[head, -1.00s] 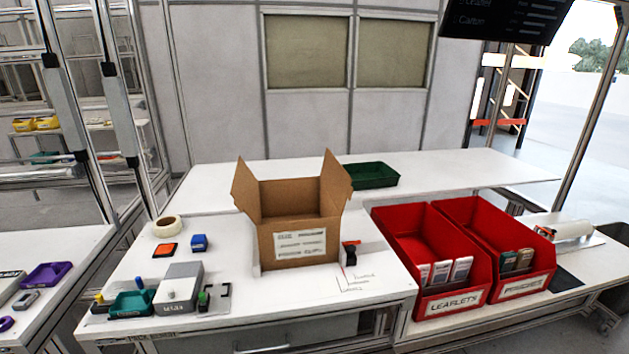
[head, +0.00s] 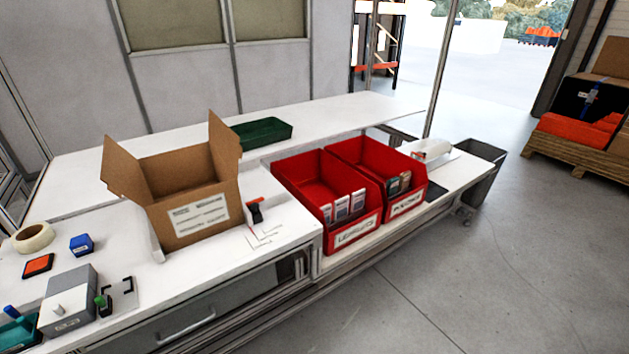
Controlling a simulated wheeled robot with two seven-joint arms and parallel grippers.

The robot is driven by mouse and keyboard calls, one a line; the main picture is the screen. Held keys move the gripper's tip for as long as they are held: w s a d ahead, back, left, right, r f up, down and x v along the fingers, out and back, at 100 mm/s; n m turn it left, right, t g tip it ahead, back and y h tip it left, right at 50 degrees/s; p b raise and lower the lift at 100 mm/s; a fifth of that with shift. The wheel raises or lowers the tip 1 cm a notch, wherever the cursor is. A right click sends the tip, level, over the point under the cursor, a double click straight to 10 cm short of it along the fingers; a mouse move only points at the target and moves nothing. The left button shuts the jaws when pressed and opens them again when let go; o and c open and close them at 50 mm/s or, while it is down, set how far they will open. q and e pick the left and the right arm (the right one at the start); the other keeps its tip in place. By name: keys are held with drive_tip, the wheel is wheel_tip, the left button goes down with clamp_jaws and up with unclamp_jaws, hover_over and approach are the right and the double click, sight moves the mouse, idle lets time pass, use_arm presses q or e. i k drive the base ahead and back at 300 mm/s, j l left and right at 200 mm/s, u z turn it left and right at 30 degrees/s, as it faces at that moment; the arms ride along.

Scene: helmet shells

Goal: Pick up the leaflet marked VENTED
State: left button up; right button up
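Several white leaflets (head: 342,208) stand upright at the front of the left red bin (head: 301,181), whose label reads LEAFLETS. Their print is too small to tell which one is marked VENTED. A second red bin (head: 368,154) stands to its right with several darker, greenish and brown cards (head: 398,183) at its front; its label is not clearly legible. Neither of my grippers is in view.
An open cardboard box (head: 187,205) stands on the white bench left of the bins, with a tape dispenser-like red and black item (head: 255,211) beside it. A green tray (head: 261,133) is behind. A grey waste bin (head: 480,170) stands right. The floor in front is clear.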

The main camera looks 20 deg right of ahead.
sight(358, 198)
drive_tip(key=i+l+z, duration=0.1)
drive_tip(key=l+z, duration=0.25)
drive_tip(key=i+l+z, duration=0.15)
drive_tip(key=z, duration=0.25)
drive_tip(key=i+l+z, duration=0.15)
drive_tip(key=z, duration=0.2)
